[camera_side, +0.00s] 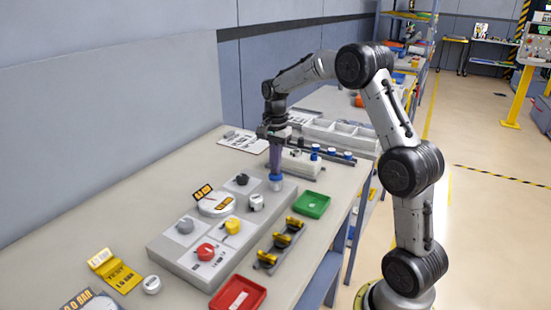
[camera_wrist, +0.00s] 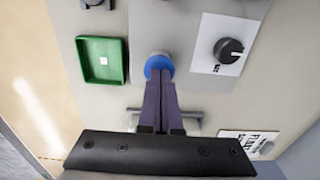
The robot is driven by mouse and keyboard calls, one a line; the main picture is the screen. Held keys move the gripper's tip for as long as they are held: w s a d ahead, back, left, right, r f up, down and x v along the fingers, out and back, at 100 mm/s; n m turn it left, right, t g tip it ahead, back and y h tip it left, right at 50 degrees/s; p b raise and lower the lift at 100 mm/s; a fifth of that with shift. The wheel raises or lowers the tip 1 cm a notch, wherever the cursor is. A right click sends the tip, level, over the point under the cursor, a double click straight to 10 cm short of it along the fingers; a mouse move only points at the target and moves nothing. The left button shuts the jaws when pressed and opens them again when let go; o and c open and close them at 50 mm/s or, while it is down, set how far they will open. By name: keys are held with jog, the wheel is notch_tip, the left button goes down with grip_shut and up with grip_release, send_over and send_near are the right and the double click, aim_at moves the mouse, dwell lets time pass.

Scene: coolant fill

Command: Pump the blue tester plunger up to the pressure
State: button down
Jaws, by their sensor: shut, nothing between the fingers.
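The blue tester plunger (camera_side: 276,180) stands at the far end of the grey panel (camera_side: 165,247), with a pale base below its blue cap. My gripper (camera_side: 276,172) points straight down over it, its fingers shut and their tips at the blue cap. In the wrist view the blue cap (camera_wrist: 158,66) shows just past my shut fingertips (camera_wrist: 160,80), which hide part of it. Nothing shows between the fingers. I cannot tell whether the tips press on the cap or sit just above it. A round white gauge-like disc (camera_side: 215,205) with an orange tag is on the panel.
On the panel are a black knob (camera_side: 242,180), a red knob (camera_side: 206,251) and a yellow knob (camera_side: 232,226). A green tray (camera_side: 312,205), a red tray (camera_side: 238,294) and a rack of yellow-black parts (camera_side: 281,246) lie along the right side. The left tabletop has free room.

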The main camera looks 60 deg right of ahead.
jog(key=shift+s+f, duration=0.1)
jog(key=shift+f, duration=0.25)
jog(key=shift+r, duration=0.1)
notch_tip(320, 180, up, 14)
jog(key=shift+r, duration=0.2)
dwell(1.7)
